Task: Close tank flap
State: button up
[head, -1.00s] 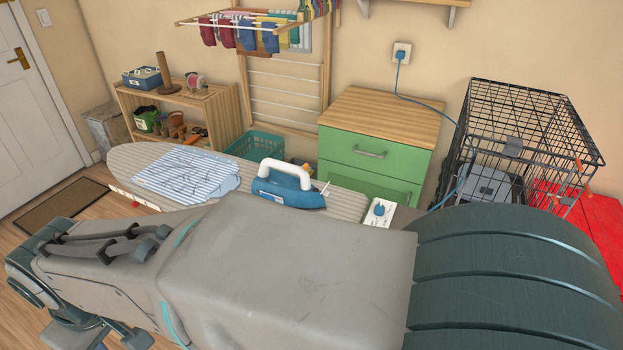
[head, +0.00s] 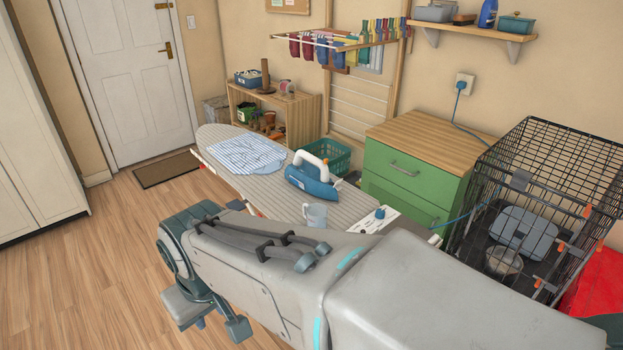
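The blue iron with a white handle (head: 312,180) rests on the striped ironing board (head: 275,190). No tank flap can be made out clearly at this size, so I cannot tell how it stands. A clear jug (head: 316,214) is on the near side of the board, close to my arm. My gripper (head: 212,318) hangs at the end of my arm at the lower left, over the floor and apart from the iron. Its fingertips are not clear, and I see nothing held in it.
A folded striped cloth (head: 245,156) lies on the board's left part. A white control panel (head: 372,219) is at its right end. A green drawer cabinet (head: 412,178) and a wire crate (head: 540,200) stand to the right. The wooden floor (head: 110,260) on the left is clear.

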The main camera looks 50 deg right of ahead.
aim_at(337, 186)
jog(key=z, duration=1.25)
jog(key=k, duration=0.45)
jog(key=u, duration=1.1)
jog(key=i, duration=1.15)
jog(key=z, duration=1.1)
jog(key=i, duration=0.6)
jog(key=z, duration=0.75)
